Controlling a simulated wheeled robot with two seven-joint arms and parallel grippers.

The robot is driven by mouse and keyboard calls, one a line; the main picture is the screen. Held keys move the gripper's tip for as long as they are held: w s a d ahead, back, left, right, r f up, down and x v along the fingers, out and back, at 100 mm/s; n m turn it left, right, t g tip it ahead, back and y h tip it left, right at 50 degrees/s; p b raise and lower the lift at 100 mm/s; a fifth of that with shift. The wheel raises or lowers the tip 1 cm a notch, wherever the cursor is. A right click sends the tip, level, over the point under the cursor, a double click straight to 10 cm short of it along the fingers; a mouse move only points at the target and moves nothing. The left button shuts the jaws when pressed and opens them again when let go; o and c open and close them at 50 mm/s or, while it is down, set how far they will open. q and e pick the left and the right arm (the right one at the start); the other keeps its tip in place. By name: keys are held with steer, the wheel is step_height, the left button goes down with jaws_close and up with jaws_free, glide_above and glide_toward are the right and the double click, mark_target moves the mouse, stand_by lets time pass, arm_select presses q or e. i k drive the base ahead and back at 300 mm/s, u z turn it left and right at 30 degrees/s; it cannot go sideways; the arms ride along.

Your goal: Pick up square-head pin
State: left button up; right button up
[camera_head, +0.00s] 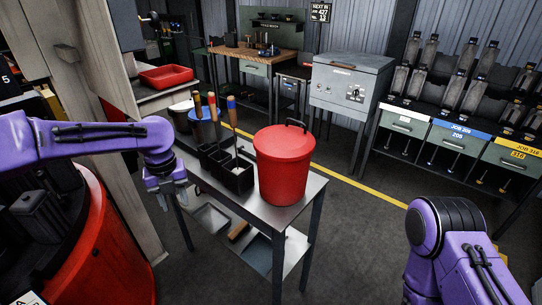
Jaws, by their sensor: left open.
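My left gripper (167,192) points down at the left end of a small steel table, beside its edge. It is open, and I see nothing between its fingers. My right arm comes in at the lower right, but its gripper is out of view. I cannot make out a square-head pin for certain. Black bins (235,175) on the steel table (287,213) hold upright tools with wooden and coloured handles (232,108). Several thin pins (453,168) hang under the drawers at the right, but their heads are too small to tell apart.
A red lidded bucket (284,168) stands on the steel table, right of the bins. A red drum-shaped machine (98,262) is at the lower left. A red tray (166,75) sits behind my left arm. A grey cabinet (350,85) stands behind; the floor to the right is clear.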

mark_target(242, 149)
steer(key=z, duration=1.25)
steer(key=i, duration=2.1)
steer(key=u, duration=1.65)
steer(key=i, duration=0.25)
steer(key=u, duration=0.45)
